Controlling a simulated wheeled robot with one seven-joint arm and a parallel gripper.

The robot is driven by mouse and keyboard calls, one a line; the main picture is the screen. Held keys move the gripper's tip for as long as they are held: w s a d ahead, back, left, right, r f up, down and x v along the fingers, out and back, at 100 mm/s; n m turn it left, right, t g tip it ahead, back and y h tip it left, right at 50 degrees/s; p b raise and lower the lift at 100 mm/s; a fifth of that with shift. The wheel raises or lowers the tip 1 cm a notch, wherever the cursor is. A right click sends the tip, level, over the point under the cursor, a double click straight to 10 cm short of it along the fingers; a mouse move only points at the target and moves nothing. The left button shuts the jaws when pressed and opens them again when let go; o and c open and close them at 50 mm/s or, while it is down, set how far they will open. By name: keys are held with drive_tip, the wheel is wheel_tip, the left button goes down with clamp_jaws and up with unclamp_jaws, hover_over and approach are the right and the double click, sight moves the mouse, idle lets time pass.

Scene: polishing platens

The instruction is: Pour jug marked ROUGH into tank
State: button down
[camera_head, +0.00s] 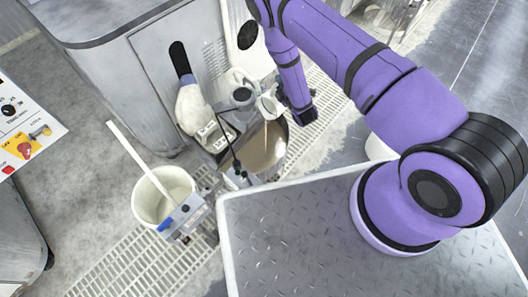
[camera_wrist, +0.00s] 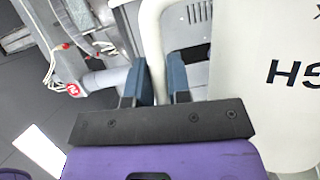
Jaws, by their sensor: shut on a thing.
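My gripper (camera_head: 286,98) is shut on the handle of a white jug. In the wrist view, its two blue-grey fingers (camera_wrist: 160,80) close around the pale handle (camera_wrist: 153,45). The jug's white wall (camera_wrist: 270,75) fills the right side there, with upside-down dark letters, partly cut off, that fit the end of ROUGH. In the head view, part of the jug (camera_head: 268,103) shows beside the gripper, over the round tank (camera_head: 262,155) of grey-brown liquid. A thin pale streak runs down from it to the liquid, which looks like a pour.
Another white jug (camera_head: 190,105) with a label stands left of the tank. A white bucket (camera_head: 150,205) with a stick and a small blue-tipped device is in front, on floor grating. A grey machine cabinet (camera_head: 150,80) rises behind. My deck edge is close on the near side.

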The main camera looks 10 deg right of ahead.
drive_tip(key=shift+s+a+r+n, duration=0.25)
drive_tip(key=shift+s+a+n, duration=0.05)
drive_tip(key=shift+a, duration=0.15)
drive_tip(key=w+d+f+m, duration=0.2)
drive_tip(key=d, duration=0.1)
drive_tip(key=w+d+m, duration=0.1)
drive_tip(key=d, duration=0.1)
drive_tip(key=shift+w+d+f+g, duration=0.15)
drive_tip(key=shift+w+f+g, duration=0.2)
drive_tip(key=shift+f+g, duration=0.05)
drive_tip(key=shift+f, duration=0.1)
drive_tip(key=shift+w+d+f+m, duration=0.25)
drive_tip(key=shift+d+f+m, duration=0.05)
drive_tip(key=w+d+f+m+g+y+b, duration=0.3)
drive_tip(key=w+d+f+m+g, duration=0.2)
drive_tip(key=w+d+f+m, duration=0.2)
drive_tip(key=shift+d+f+m+y+b, duration=0.35)
drive_tip(key=shift+d+f+m, duration=0.9)
drive_tip(key=shift+f, duration=0.65)
drive_tip(key=shift+a, duration=0.2)
